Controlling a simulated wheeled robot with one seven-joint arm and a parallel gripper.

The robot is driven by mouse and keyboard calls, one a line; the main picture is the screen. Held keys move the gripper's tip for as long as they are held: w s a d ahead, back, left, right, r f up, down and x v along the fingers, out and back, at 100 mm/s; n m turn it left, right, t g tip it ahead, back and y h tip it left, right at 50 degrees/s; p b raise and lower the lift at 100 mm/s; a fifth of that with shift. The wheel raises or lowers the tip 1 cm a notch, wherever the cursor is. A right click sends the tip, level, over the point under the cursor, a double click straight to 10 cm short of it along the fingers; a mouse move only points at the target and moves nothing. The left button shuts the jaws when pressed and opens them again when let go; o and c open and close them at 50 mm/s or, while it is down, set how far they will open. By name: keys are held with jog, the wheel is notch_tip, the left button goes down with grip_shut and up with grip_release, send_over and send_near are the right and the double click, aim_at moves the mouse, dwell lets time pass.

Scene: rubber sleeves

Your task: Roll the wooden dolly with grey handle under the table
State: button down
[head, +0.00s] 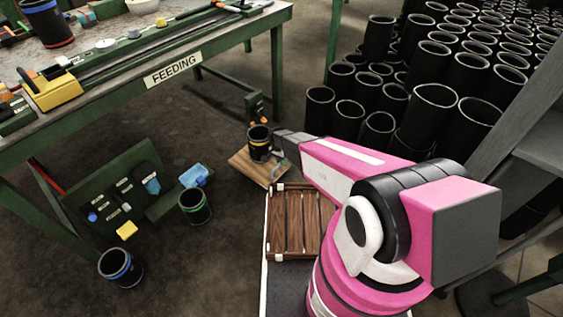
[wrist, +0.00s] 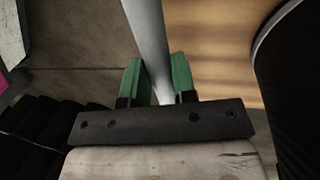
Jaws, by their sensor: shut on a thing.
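The wooden dolly (head: 246,171) is a small flat board on the floor, in front of the table's right end. A black sleeve with a yellowish band (head: 260,145) stands upright on it. The dolly's board also shows in the wrist view (wrist: 222,62). My gripper (wrist: 157,84) has green fingers closed around the grey handle (wrist: 148,38), a smooth rod running up between them. In the head view, my arm partly hides the handle and the fingers. The green table (head: 215,45) with a FEEDING sign stands at upper left, with open floor beneath its right part.
Black sleeves (head: 433,105) crowd the floor at upper right. A green-banded sleeve (head: 195,206), a blue-banded one (head: 121,267) and a green tool panel (head: 115,195) stand at left. The table's right front leg (head: 277,75) is beyond the dolly. Dark floor lies between.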

jog(key=w+a, duration=1)
jog(key=a, duration=0.3)
jog(key=w+a, duration=1.1)
jog(key=a, duration=0.3)
jog(key=shift+w, duration=0.15)
jog(key=shift+a, duration=0.1)
jog(key=c, duration=0.9)
grip_release()
jog(key=r, duration=0.3)
jog(key=w+a+r, duration=0.1)
jog(key=r, duration=0.6)
jog(key=shift+w+a+r, duration=0.15)
jog(key=shift+a+r, duration=0.15)
